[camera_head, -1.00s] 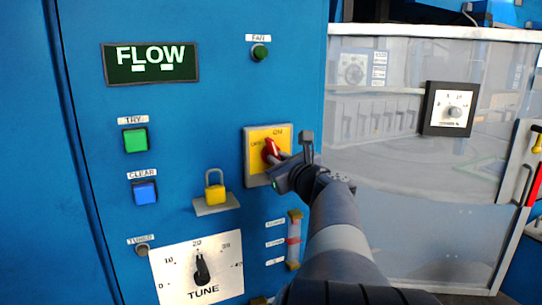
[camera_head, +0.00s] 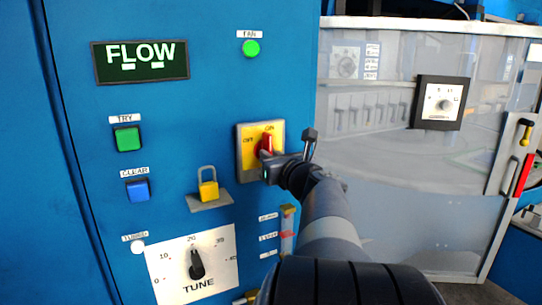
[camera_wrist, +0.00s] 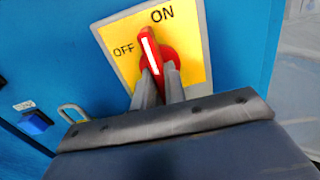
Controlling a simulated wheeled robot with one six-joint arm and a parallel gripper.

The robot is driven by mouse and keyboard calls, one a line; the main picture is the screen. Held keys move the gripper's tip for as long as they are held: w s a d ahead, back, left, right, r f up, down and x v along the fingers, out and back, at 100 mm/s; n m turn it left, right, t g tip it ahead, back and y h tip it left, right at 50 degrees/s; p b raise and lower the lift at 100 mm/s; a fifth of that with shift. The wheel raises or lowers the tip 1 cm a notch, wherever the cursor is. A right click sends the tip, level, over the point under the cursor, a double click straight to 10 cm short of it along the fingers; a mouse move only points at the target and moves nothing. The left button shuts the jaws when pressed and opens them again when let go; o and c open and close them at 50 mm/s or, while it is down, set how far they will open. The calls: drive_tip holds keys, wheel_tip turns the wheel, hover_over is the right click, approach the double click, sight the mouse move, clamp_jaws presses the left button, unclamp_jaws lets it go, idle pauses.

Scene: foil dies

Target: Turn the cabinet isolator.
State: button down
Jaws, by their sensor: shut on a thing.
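The cabinet isolator is a red handle (camera_head: 266,143) on a yellow plate (camera_head: 246,132) marked OFF and ON, on the blue cabinet front. The handle points up toward the ON mark. In the wrist view the handle (camera_wrist: 149,45) with its white stripe stands close to upright, its tip just below ON on the yellow plate (camera_wrist: 190,45). My gripper (camera_head: 267,160) reaches it from the lower right. In the wrist view my gripper's fingers (camera_wrist: 160,86) are shut on the lower part of the handle, and the fingers hide part of its base.
The FAN lamp (camera_head: 251,48) above glows green. The TUNE dial (camera_head: 197,264) is lower left. A clear panel (camera_head: 370,110) with a small dial (camera_head: 441,103) stands at right.

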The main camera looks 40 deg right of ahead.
drive_tip(key=c, duration=1.5)
unclamp_jaws()
drive_tip(key=shift+o, duration=0.2)
drive_tip(key=b+v, duration=0.1)
drive_tip(key=v, duration=1)
drive_tip(key=shift+b, duration=0.35)
drive_tip(key=shift+w+d+f, duration=0.1)
drive_tip(key=p+x, duration=0.1)
drive_tip(key=x, duration=0.9)
drive_tip(key=shift+w+p, duration=0.35)
drive_tip(key=shift+w, duration=0.05)
drive_tip(key=shift+s, duration=0.1)
